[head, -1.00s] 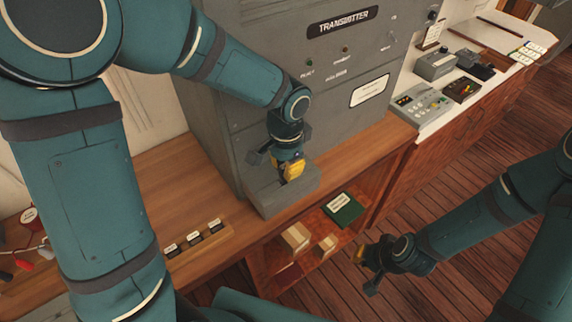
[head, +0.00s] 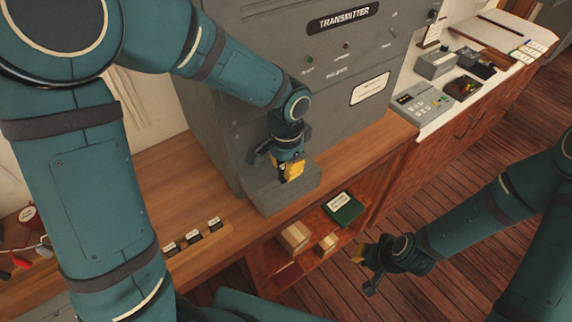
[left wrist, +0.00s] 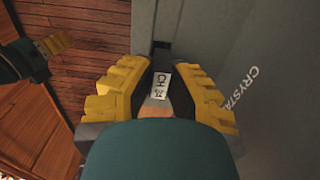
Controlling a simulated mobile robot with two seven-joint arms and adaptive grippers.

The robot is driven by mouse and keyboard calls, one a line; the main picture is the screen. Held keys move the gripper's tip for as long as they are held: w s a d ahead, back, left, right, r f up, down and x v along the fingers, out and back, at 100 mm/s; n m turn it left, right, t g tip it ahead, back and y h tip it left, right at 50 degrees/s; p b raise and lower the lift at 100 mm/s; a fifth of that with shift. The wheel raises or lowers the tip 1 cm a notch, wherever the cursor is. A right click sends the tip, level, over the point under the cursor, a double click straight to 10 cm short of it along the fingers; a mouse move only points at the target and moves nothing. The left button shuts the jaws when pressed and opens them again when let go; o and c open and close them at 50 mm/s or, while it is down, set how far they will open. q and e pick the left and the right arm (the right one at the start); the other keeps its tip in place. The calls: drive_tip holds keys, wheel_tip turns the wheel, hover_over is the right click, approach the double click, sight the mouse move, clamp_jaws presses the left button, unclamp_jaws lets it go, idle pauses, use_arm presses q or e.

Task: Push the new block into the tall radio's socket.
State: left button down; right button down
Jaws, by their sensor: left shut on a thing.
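The tall radio (head: 330,60) is a grey cabinet marked TRANSMITTER. A grey ledge (head: 262,197) juts from its lower front. My left gripper (head: 291,172) points down at this ledge, yellow fingers close to its top. In the left wrist view its fingers (left wrist: 160,90) are shut on the new block (left wrist: 159,82), a dark piece with a white label reading CH and a blurred number. A dark slot (left wrist: 161,47) shows just beyond the block. I cannot tell how far the block is in. My right gripper (head: 368,268) hangs empty away from the radio; its opening is unclear.
A side desk carries a grey keypad device (head: 423,106).

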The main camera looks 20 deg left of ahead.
use_arm(q)
drive_tip(key=shift+f+b, duration=1.05)
drive_tip(key=shift+f, duration=0.05)
idle(2.8)
drive_tip(key=c, duration=1)
unclamp_jaws()
drive_tip(key=shift+o, duration=0.2)
drive_tip(key=shift+r, duration=0.1)
wheel_tip(320, 180, up, 12)
drive_tip(key=shift+f, duration=0.1)
